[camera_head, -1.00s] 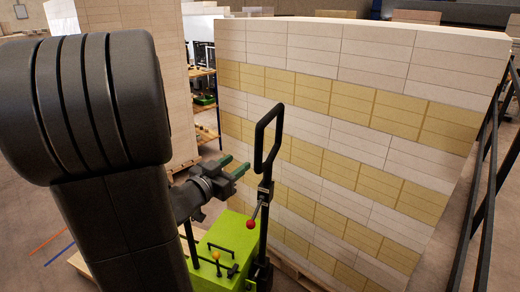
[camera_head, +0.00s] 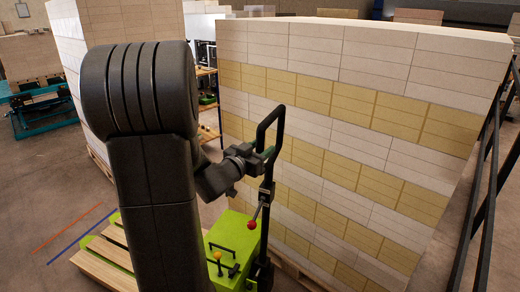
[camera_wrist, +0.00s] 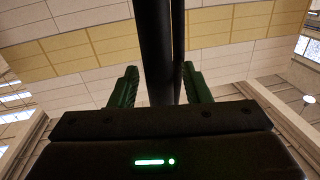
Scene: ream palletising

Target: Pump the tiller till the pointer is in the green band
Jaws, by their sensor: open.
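The tiller (camera_head: 270,135) is a black upright bar with a loop handle at its top, rising from the green pallet truck body (camera_head: 235,238). A red-knobbed lever (camera_head: 251,225) sticks out from its lower part. My gripper (camera_head: 264,155) is at the tiller just below the loop. In the wrist view the green fingers of my gripper (camera_wrist: 155,88) stand apart, one on each side of the black tiller bar (camera_wrist: 157,50). They look open, with gaps to the bar. I see no pointer or green band in either view.
A tall stack of white and yellow reams (camera_head: 350,130) stands right behind the tiller. Another stack (camera_head: 120,25) is at the back left. Black railings (camera_head: 485,180) run along the right.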

